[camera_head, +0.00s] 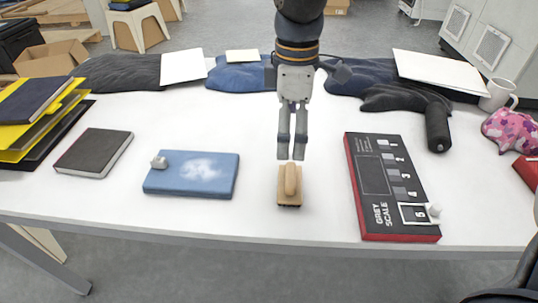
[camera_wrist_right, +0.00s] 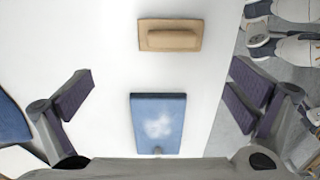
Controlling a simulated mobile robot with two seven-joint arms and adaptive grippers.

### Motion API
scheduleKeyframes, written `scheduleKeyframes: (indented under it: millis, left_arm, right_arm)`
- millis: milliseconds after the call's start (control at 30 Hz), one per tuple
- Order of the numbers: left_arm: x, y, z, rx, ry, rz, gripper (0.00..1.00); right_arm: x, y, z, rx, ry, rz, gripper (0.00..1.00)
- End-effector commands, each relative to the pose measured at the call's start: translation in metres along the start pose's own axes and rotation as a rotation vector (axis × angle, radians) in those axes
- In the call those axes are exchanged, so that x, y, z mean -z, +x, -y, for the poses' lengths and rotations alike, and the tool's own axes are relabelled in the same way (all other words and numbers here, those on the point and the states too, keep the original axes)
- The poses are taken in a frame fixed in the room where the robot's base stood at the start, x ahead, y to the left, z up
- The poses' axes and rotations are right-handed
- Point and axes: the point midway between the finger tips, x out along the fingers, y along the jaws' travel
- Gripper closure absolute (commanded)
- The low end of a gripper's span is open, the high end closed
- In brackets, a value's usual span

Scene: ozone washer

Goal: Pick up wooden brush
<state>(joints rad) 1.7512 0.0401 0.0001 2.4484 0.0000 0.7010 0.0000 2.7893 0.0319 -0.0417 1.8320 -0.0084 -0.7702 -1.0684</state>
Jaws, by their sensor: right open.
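The wooden brush (camera_head: 289,182) lies on the white table near its front edge, between the blue box and the grey-scale board. It has a flat tan base with a rounded grip on top. In the right wrist view the brush (camera_wrist_right: 168,35) is at the top of the picture, its grip facing the camera. My right gripper (camera_head: 291,155) hangs fingers-down above the table, its tips just above the brush in the head view and apart from it. It is open and empty, its fingers wide apart at the sides of the wrist view. My left gripper is not in view.
A blue box (camera_head: 191,175) lies left of the brush, and a grey-scale board (camera_head: 375,180) lies right. A dark notebook (camera_head: 93,152) and yellow folders (camera_head: 40,125) are further left. Dark cloths (camera_head: 236,77) line the back. A mug (camera_head: 497,95) stands at the far right.

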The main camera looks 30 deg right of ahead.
Motion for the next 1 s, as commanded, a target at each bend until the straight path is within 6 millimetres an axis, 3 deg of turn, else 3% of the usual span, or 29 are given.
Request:
scheduleKeyframes:
  millis: [200,367,600,867,900,1000]
  left_arm:
    - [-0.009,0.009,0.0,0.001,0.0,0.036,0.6]
    - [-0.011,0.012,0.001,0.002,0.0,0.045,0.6]
    - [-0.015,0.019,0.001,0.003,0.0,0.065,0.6]
    - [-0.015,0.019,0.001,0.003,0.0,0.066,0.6]
    - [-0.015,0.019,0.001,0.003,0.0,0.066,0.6]
    - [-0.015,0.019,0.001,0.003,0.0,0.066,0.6]
  right_arm:
    - [-0.001,0.05,0.002,0.011,0.001,0.008,0.0]
    - [-0.001,0.07,0.002,0.006,0.001,0.004,0.0]
    - [0.0,0.114,0.007,0.008,0.001,0.005,0.0]
    - [0.001,0.119,0.006,0.0,0.002,0.0,0.0]
    - [0.001,0.119,0.006,0.0,0.002,0.0,0.02]
    - [0.001,0.119,0.006,0.0,0.002,0.0,0.25]
